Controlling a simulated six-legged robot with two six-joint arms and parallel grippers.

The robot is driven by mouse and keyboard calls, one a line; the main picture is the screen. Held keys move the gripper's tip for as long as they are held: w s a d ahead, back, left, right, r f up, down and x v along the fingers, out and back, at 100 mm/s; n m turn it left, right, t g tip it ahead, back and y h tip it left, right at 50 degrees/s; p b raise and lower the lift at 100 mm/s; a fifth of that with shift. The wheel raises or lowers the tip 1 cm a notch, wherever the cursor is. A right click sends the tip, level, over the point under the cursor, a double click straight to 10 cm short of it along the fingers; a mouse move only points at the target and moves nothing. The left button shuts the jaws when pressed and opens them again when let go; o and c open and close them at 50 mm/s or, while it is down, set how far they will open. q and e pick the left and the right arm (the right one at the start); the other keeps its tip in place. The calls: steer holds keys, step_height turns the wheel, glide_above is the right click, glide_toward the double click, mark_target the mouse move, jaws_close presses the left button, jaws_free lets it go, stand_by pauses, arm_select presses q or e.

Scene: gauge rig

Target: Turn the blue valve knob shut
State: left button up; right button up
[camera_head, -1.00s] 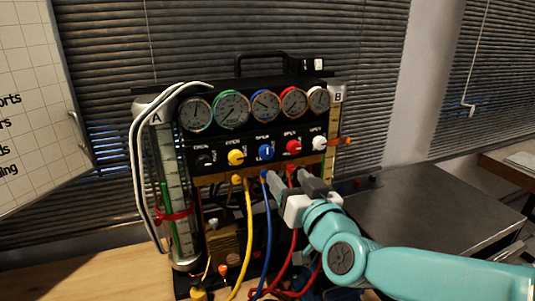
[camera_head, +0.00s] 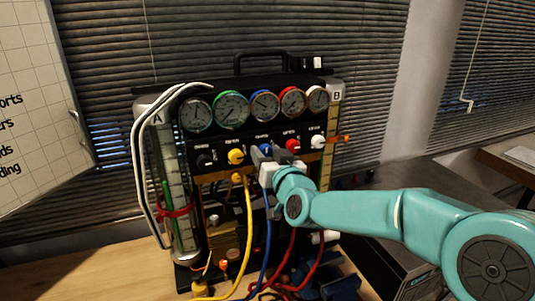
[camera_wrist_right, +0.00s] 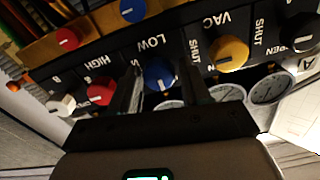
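The blue valve knob (camera_head: 266,148) is on the black panel, below the gauges; in the head view my right gripper partly covers it. In the right wrist view the blue knob (camera_wrist_right: 158,74) shows whole, with a white pointer mark, near the LOW and SHUT labels. My right gripper (camera_head: 262,154) is at the panel in front of the knob. In the right wrist view its two fingers (camera_wrist_right: 165,72) are apart, one on each side of the blue knob, with visible gaps. Whether they touch it is not clear. My left gripper is not in view.
A yellow knob (camera_head: 236,157) and a red knob (camera_head: 293,146) flank the blue one; a white knob (camera_head: 318,142) is farther right. Yellow (camera_head: 249,220), blue (camera_head: 267,215) and red hoses hang below. Round gauges (camera_head: 264,105) sit above.

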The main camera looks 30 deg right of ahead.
steer(key=shift+w, duration=0.1)
steer(key=c, duration=0.6)
steer(key=shift+f, duration=0.1)
steer(key=shift+f+m+b, duration=0.2)
steer(key=shift+m+b, duration=0.4)
steer(key=shift+b, duration=0.5)
steer(key=m+b, duration=0.3)
steer(key=shift+b, duration=0.4)
steer(key=m+b, duration=0.2)
steer(key=m, duration=0.2)
steer(key=m+b, duration=0.3)
steer(key=m, duration=0.2)
steer(key=shift+r, duration=0.2)
steer(key=shift+r+m+b, duration=0.15)
steer(key=shift+m+b, duration=0.5)
steer(key=shift+m, duration=1.55)
